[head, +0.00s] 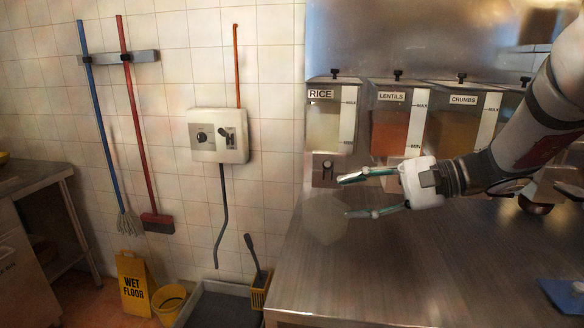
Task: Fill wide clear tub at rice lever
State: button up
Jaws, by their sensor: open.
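The rice dispenser (325,122) stands at the left end of a row of labelled bins against the metal back wall. Its lever (326,170) shows as a small dark part on the grey base below the bin. A wide clear tub (325,218), faint and translucent, is near the left edge of the steel counter, below the rice lever. My gripper (343,197) reaches in from the right with its two fingers spread. The fingertips are at the tub's right side, and contact cannot be told. The tub's contents are too faint to tell.
Lentils (390,130) and crumbs (458,135) dispensers stand to the right of the rice. The steel counter (400,270) is clear in front. A dark blue item (563,295) lies at the right front. A wet floor sign (133,285) stands on the floor at left.

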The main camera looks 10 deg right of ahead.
aim_at(328, 167)
jog(key=w+d+f+m+t, duration=0.2)
jog(key=w+d+m+t, duration=0.3)
jog(key=w+d, duration=0.45)
jog(key=shift+n+t+y, duration=0.3)
jog(key=shift+n+t, duration=0.2)
jog(key=x, duration=0.6)
jog(key=p+x, duration=0.1)
jog(key=x, duration=0.6)
jog(key=shift+w+r, duration=0.15)
jog(key=shift+r, duration=0.05)
grip_shut()
